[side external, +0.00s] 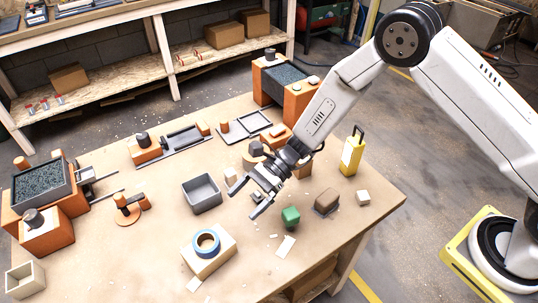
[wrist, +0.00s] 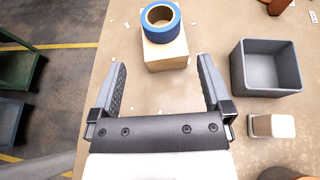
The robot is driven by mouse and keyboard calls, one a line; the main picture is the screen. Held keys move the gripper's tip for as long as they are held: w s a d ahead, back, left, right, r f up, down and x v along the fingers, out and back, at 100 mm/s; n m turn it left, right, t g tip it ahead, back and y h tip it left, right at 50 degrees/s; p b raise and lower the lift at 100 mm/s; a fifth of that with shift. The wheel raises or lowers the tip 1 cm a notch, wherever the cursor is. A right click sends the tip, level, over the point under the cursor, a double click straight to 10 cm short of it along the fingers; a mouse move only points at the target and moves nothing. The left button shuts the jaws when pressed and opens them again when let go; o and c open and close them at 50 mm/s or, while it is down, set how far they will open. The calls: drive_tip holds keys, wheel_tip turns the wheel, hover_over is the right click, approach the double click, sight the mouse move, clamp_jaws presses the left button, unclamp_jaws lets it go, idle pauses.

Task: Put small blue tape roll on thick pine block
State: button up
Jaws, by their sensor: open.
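The small blue tape roll (side external: 206,243) lies flat on top of the thick pine block (side external: 213,262) near the front of the table. In the wrist view the blue roll (wrist: 161,20) rests on the pine block (wrist: 165,55), toward its far edge. My gripper (side external: 256,202) is open and empty, above the table to the right of the block and roll. In the wrist view my gripper's fingers (wrist: 160,85) are spread wide, with bare table between them. The fingers are apart from both the roll and the block.
A grey open bin (side external: 202,194) stands behind the block, with a small pale block (side external: 231,174) beside it. A green block (side external: 290,216), a brown block (side external: 327,201) and a yellow case (side external: 352,153) stand to the right. Orange fixtures (side external: 45,232) line the left.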

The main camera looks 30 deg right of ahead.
drive_tip(key=s+d+r+n+t+h, duration=0.1)
drive_tip(key=s+d+r+n+h, duration=0.2)
drive_tip(key=d, duration=0.6)
drive_tip(key=s+d+r+n+t+h, duration=0.2)
drive_tip(key=s+d+r+n+h, duration=0.2)
drive_tip(key=d+n, duration=0.4)
drive_tip(key=s+d+r+n+t+h, duration=0.1)
drive_tip(key=s+d+r+n+h, duration=0.2)
drive_tip(key=d, duration=0.7)
drive_tip(key=s+n+h, duration=0.2)
drive_tip(key=h, duration=0.1)
drive_tip(key=shift+s+d+r, duration=0.15)
drive_tip(key=shift+d+r, duration=0.05)
drive_tip(key=shift+r, duration=0.1)
